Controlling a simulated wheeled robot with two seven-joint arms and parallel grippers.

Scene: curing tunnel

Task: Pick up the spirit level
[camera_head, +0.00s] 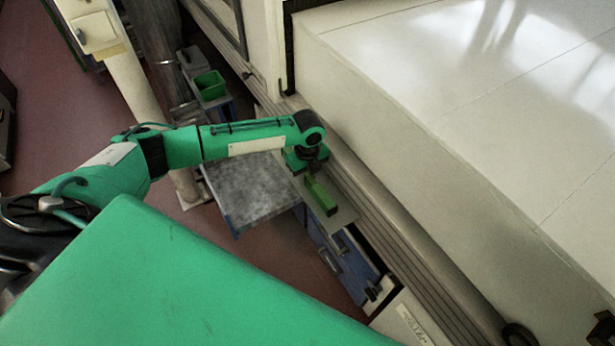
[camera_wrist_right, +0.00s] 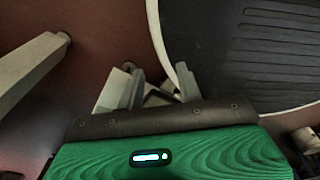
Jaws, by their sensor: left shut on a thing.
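A green bar, which I take for the spirit level (camera_head: 321,196), shows in the head view under the end of my left arm. My left gripper (camera_head: 308,168) is shut on it, and its fingers are mostly hidden by the wrist. The bar points down and to the right, over or on a narrow grey ledge; I cannot tell whether it touches the ledge. In the right wrist view my right gripper (camera_wrist_right: 162,85) has its fingers apart, with no level between them.
A large pale machine housing (camera_head: 430,110) fills the right side. A grey tabletop (camera_head: 250,185) lies left of the ledge, with blue drawers (camera_head: 345,260) in front. A green bin (camera_head: 208,85) stands farther back. Reddish floor (camera_head: 90,130) is open at the left.

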